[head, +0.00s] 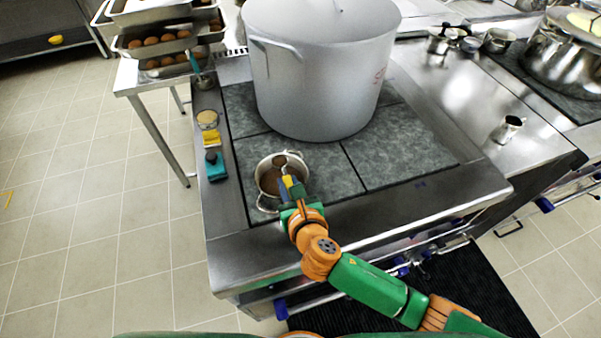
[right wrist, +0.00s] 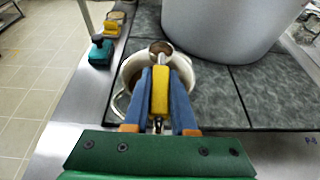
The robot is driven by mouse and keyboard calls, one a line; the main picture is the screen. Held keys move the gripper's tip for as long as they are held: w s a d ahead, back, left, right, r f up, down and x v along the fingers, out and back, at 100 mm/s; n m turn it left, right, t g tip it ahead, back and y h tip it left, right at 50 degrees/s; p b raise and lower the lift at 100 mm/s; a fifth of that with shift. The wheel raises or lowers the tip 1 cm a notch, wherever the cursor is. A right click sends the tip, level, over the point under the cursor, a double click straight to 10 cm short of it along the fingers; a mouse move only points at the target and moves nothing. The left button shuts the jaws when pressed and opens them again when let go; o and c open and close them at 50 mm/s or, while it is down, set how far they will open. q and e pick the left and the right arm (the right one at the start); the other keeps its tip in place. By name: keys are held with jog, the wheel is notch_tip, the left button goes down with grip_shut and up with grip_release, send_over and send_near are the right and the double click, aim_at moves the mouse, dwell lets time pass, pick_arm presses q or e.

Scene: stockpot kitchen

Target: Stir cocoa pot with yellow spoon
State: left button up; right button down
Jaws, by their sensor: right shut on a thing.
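The cocoa pot (head: 262,172) is a small metal pot with brown liquid in it, on the grey stove top near its front left corner. It also shows in the right wrist view (right wrist: 125,82). My right gripper (head: 289,191) is above the near side of this pot, its blue fingers (right wrist: 161,97) shut on the yellow handle of the spoon (right wrist: 160,91). The spoon's round metal bowl (right wrist: 161,47) shows over the pot, towards its far side. I cannot tell how deep it sits in the cocoa. My left gripper is not in view.
A very large stockpot (head: 322,75) stands just behind the cocoa pot. A teal-handled item (head: 214,165), a yellow item (head: 209,139) and a tan round item (head: 207,119) line the left counter edge. The stove top right of the cocoa pot (head: 385,160) is free.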

jog(key=shift+s+a+f, duration=0.2)
jog(key=shift+s+f, duration=0.1)
jog(key=shift+s, duration=0.05)
jog(key=shift+f, duration=0.25)
jog(key=shift+w+d+m+y, duration=0.25)
jog(key=shift+m+y, duration=0.25)
jog(key=shift+m, duration=0.2)
pick_arm(q)
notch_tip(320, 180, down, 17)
jog(key=b, duration=1.6)
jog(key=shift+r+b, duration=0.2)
jog(key=shift+b, duration=0.1)
pick_arm(e)
jog(key=d+m+t+y, duration=0.1)
jog(key=m+y, duration=0.1)
jog(key=m, duration=0.3)
jog(key=w+d+f+m+y, duration=0.1)
jog(key=m+y, duration=0.1)
jog(key=m, duration=0.4)
jog(key=d+m+t+y, duration=0.1)
jog(key=m+y, duration=0.1)
jog(key=m, duration=0.3)
jog(key=shift+w+d+f+m+t+y, duration=0.2)
jog(key=shift+d+f+m+t+y, duration=0.1)
jog(key=shift+d+f+y, duration=0.1)
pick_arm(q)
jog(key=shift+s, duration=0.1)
